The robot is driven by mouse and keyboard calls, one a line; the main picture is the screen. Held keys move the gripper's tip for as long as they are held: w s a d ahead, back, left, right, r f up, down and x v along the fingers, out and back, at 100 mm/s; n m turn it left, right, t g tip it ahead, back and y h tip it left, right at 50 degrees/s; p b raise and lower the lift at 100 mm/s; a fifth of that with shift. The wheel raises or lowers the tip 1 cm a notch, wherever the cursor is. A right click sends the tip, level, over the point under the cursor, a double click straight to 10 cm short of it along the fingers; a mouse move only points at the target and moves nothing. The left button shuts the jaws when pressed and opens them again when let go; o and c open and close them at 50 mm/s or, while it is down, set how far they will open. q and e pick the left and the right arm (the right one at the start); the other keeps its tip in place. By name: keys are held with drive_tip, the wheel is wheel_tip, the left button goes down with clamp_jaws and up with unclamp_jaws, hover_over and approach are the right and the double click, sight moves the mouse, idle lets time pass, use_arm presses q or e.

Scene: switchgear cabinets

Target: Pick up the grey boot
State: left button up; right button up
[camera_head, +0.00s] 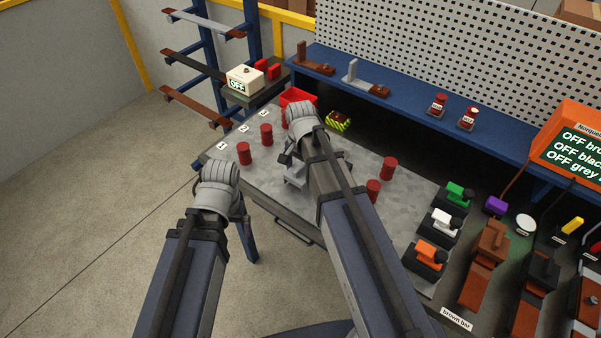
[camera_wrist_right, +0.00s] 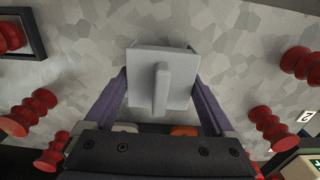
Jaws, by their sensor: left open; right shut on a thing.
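The grey boot (camera_wrist_right: 175,75), a light grey block with a raised ridge, is between the fingers of my right gripper (camera_wrist_right: 160,88) in the right wrist view. The gripper is shut on it. In the head view the grey boot (camera_head: 294,180) shows below my right gripper (camera_head: 289,163), over the grey table top. I cannot tell whether it touches the table. My left gripper (camera_head: 240,212) is open at the table's front left edge; its fingers are partly hidden behind my arm.
Several red ribbed posts (camera_head: 244,153) stand on the grey table (camera_head: 215,168). A red bin (camera_head: 297,97) and a yellow-black striped block (camera_head: 338,121) are at the back. Green, white and orange-topped units (camera_head: 430,253) stand at right. A blue shelf (camera_head: 400,98) runs behind.

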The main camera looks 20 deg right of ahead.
sight(301, 166)
wheel_tip(301, 166, up, 9)
drive_tip(key=p, duration=0.8)
drive_tip(key=shift+r, duration=0.1)
